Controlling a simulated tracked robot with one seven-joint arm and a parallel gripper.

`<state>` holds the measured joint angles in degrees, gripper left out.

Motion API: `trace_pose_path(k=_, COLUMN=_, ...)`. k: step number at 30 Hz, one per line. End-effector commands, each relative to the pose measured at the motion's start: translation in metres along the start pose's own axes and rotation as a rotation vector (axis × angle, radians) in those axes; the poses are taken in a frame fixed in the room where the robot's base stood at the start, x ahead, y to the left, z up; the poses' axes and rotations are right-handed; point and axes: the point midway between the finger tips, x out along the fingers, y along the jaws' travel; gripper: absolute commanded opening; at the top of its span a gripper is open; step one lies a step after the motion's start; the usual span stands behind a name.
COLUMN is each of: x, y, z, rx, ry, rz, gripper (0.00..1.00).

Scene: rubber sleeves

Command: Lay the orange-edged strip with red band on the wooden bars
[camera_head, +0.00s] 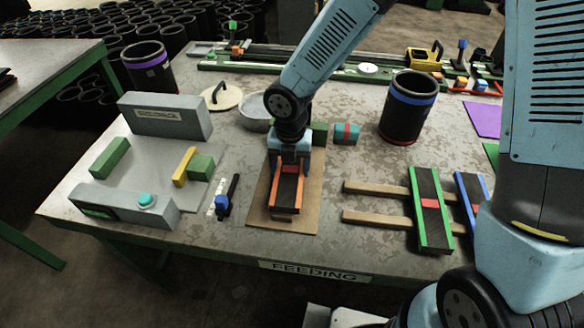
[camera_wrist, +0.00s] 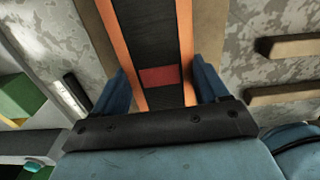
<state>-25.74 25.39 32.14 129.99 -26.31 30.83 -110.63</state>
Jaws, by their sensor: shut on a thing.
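The orange-edged strip (camera_head: 287,192) has a dark middle and a red band. It is at the brown board in the middle of the table; whether it is lifted clear I cannot tell. My gripper (camera_head: 289,163) is shut across its width near the far end, one finger at each orange edge. The wrist view shows the strip (camera_wrist: 152,38) and its red band between the blue fingers of my gripper (camera_wrist: 160,80). The two wooden bars (camera_head: 365,188) lie to the right and carry a green-edged strip (camera_head: 430,210) and a blue-edged strip (camera_head: 471,195), both with red bands.
The brown board (camera_head: 308,205) lies under the held strip. A black cylinder with a blue band (camera_head: 406,108) stands behind the bars. A grey fixture (camera_head: 165,120) and a small blue-black tool (camera_head: 226,200) are left. The bars' left ends are bare.

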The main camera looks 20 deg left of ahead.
Motion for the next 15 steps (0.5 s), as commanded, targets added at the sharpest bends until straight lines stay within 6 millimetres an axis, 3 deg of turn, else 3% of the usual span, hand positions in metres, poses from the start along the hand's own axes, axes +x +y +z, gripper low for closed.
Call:
trace_pose_path(k=5, x=-0.024, y=-0.001, z=0.002, rx=0.004, ry=-0.004, rz=0.001, gripper=0.37)
trace_pose_path(k=15, x=-0.074, y=-0.026, z=-0.030, rx=0.005, ry=-0.006, rz=0.000, gripper=0.37)
